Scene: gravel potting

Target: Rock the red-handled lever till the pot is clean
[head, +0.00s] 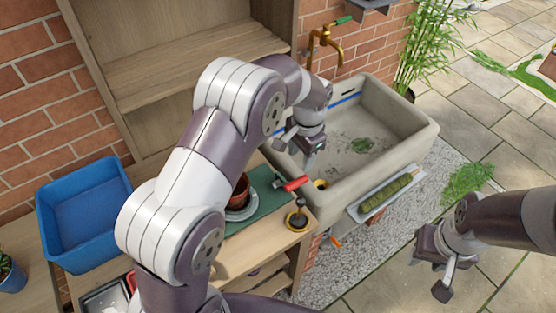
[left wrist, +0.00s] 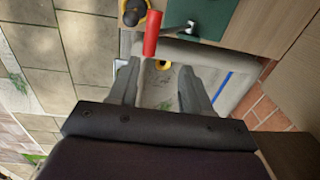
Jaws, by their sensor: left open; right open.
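The red lever handle (head: 292,184) sticks out over the bench edge beside the sink. My left gripper (head: 312,160) is open above the sink's near corner, just behind the handle and apart from it. A terracotta pot (head: 240,192) stands on a pale saucer (head: 243,213) on a green mat (head: 262,208), partly hidden by my left arm. Whether the pot is dirty cannot be told. My right gripper (head: 432,276) is open and empty over the paving.
The stone sink (head: 395,130) has a brass tap (head: 325,42) and green scraps inside. A dark knob in a yellow ring (head: 297,220) sits at the bench's front corner. A tray with a green roll (head: 388,193) lies along the sink's front. A blue crate (head: 85,215) stands left.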

